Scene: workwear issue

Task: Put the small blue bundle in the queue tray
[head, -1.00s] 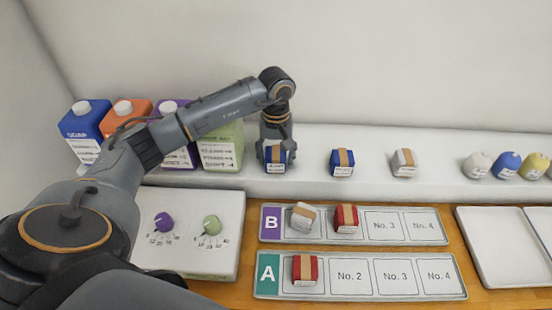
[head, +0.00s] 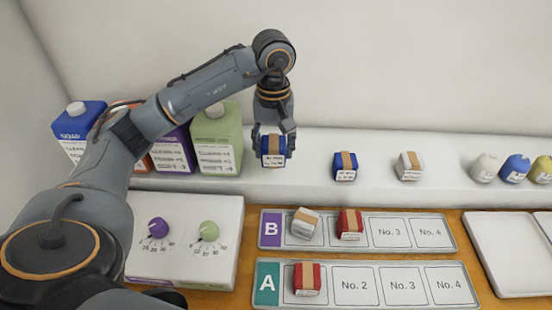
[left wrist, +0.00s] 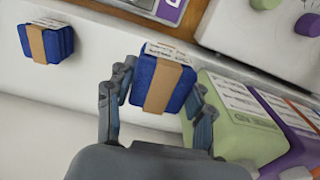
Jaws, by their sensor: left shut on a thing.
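My left gripper (head: 273,140) is shut on a blue bundle (head: 273,158) with a tan band and white label, held slightly above the shelf. The held bundle (left wrist: 163,82) sits between both fingers in the left wrist view. A second blue bundle (head: 345,172) stands on the shelf to its right, and also shows in the wrist view (left wrist: 46,43). Queue tray B (head: 432,218) has a white bundle (head: 305,223) in its first place and a red one (head: 350,225) in its second. Queue tray A (head: 443,263) has a red bundle (head: 307,279) in its first place. My right gripper is out of view.
A white bundle (head: 409,166) and several round items, one blue (head: 515,168), stand along the shelf (head: 440,185). A green jug (head: 217,140) stands close left of my gripper, beside other jugs. A panel with purple and green knobs (head: 209,231) lies left of the trays.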

